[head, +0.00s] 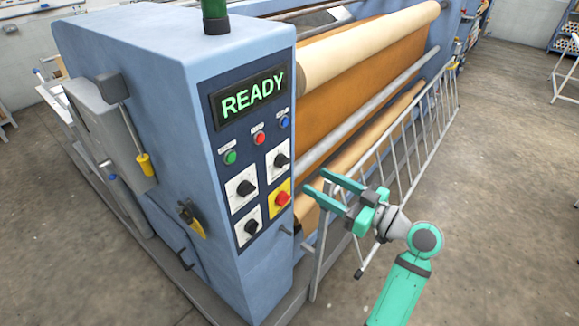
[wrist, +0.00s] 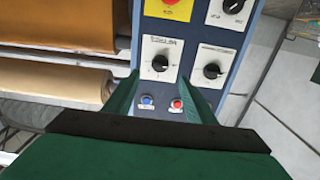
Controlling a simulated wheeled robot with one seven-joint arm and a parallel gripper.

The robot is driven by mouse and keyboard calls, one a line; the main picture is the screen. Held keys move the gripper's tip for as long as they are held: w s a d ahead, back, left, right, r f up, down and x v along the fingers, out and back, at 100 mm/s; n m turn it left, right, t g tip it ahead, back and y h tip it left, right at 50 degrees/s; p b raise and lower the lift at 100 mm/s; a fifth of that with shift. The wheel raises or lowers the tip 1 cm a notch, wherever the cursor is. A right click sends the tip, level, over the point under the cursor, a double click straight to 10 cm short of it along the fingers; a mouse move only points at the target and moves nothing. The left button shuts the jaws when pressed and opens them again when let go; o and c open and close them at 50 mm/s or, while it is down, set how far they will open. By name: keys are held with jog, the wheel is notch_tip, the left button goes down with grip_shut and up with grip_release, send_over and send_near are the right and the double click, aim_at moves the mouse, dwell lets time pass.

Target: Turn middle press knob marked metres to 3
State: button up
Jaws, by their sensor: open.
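The control panel carries three black knobs on white plates. In the head view, one is at upper right (head: 281,160), one at upper left (head: 246,188) and one at lower left (head: 251,227). The wrist view shows the panel upside down, with the upper-right knob (wrist: 160,63), the upper-left knob (wrist: 211,71) and part of the lower-left knob (wrist: 232,6). The plate lettering is too small to read, so I cannot tell which is marked metres. My gripper (head: 316,182) is open and empty, right of the panel and apart from it. Its fingers (wrist: 160,80) point toward the panel.
A red knob on a yellow plate (head: 282,198) is beside the lower-left knob. Green (head: 230,157), red (head: 259,138) and blue (head: 285,122) buttons sit under the READY display (head: 248,98). A metal rail guard (head: 408,150) and rollers are near my arm.

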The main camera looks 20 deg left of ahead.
aim_at(283, 162)
jog(key=x, duration=1)
jog(key=shift+a, duration=0.35)
jog(key=shift+w, duration=0.1)
jog(key=c, duration=1)
